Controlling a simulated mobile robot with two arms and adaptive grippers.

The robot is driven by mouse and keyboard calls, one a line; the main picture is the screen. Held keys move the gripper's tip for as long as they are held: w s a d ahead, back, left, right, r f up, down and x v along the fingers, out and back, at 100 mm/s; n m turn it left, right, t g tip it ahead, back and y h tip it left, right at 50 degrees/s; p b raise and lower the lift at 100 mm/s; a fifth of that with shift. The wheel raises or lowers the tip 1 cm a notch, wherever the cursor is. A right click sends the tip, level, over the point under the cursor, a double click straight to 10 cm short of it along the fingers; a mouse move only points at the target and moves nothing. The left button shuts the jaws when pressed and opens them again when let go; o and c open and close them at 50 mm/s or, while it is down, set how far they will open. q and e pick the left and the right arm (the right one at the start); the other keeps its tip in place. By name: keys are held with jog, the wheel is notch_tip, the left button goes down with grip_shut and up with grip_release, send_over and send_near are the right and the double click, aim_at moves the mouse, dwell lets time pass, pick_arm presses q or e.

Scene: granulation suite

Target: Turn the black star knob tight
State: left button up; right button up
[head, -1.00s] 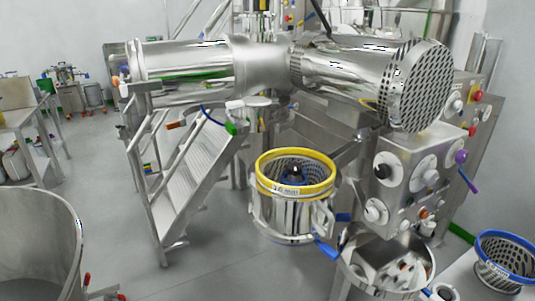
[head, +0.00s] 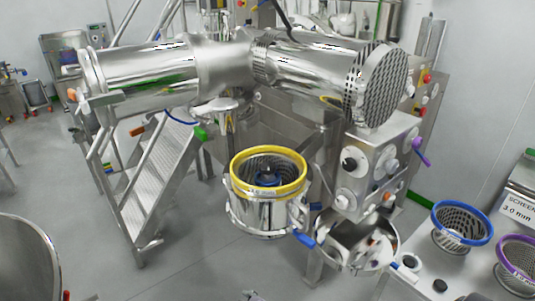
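A dark knob-like piece (head: 267,174) with blue around it sits down inside the yellow-rimmed screen basket (head: 233,178). It is too small to tell whether it is the black star knob or how tight it is. The basket stands upright in a shiny steel housing (head: 255,215). A small black round piece (head: 440,285) lies on the table at the lower right. Neither of my grippers can be made out.
A blue-rimmed screen (head: 462,222) and a purple-rimmed screen (head: 518,265) stand on the right table. A steel bowl (head: 375,255) is beside the housing. Steel stairs (head: 155,185) stand at left. A small grey piece (head: 253,296) shows at the bottom edge. The left floor is mostly clear.

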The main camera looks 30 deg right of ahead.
jog(key=w+a+r+n+t+y, duration=0.35)
jog(key=w+a+r+n, duration=0.2)
jog(key=w+r, duration=0.4)
jog(key=w+a+r+n+t+y, duration=0.2)
jog(key=w+a+r+n+t, duration=0.4)
jog(key=r, duration=0.7)
jog(key=w+a+r+n+g+y, duration=0.1)
jog(key=a+r+n+g+y, duration=0.5)
jog(key=n, duration=0.6)
jog(key=w+a+r+n+g+y, duration=0.1)
jog(key=a+r+n+g+y, duration=0.2)
jog(key=a+n+g+y, duration=0.65)
notch_tip(320, 180, up, 12)
jog(key=n+g+h, duration=0.3)
jog(key=n+h, duration=0.9)
jog(key=h, duration=0.9)
send_over(267, 165)
notch_tip(267, 165, down, 17)
jog(key=p, duration=0.5)
jog(key=shift+s, duration=0.1)
